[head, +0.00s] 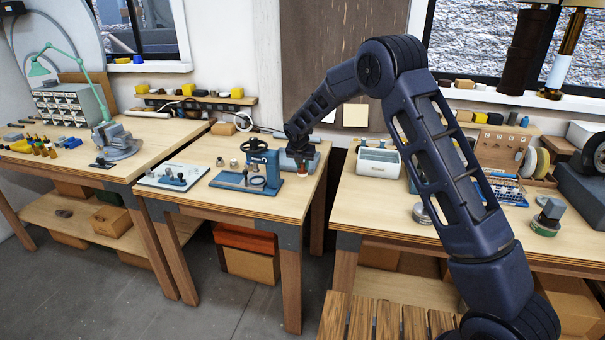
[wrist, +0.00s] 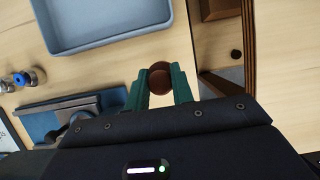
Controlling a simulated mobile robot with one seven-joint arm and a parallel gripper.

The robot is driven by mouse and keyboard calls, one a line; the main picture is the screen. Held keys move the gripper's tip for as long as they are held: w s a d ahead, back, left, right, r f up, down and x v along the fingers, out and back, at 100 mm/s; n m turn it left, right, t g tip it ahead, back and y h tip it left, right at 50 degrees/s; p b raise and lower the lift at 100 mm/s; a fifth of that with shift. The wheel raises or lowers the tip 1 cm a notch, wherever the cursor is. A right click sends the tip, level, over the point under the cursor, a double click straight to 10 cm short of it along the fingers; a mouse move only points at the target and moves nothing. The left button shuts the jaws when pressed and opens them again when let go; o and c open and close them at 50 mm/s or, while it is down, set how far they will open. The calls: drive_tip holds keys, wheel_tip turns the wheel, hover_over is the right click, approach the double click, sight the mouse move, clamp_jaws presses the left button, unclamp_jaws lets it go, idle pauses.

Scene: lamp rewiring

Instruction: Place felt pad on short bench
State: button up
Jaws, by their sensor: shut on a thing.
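My gripper (wrist: 160,86) has green fingers, shut on a small round brown felt pad (wrist: 159,74) in the wrist view. The pad shows between the fingertips, over or close above pale wood; the gap cannot be judged. In the head view my gripper (head: 302,171) is low at the right end of the short middle bench (head: 215,196), to the right of a blue press-like tool (head: 259,172). The pad is too small to make out clearly there.
A blue-grey tray (wrist: 118,24) lies beyond my fingers in the wrist view. The bench's right edge is close, with a gap before the right-hand bench (head: 375,204). A white plate with fittings (head: 170,176) lies at the bench's left.

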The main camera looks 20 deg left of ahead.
sight(302, 169)
drive_tip(key=shift+f, duration=2)
drive_tip(key=shift+f, duration=0.1)
drive_tip(key=o, duration=1)
drive_tip(key=shift+c, duration=0.2)
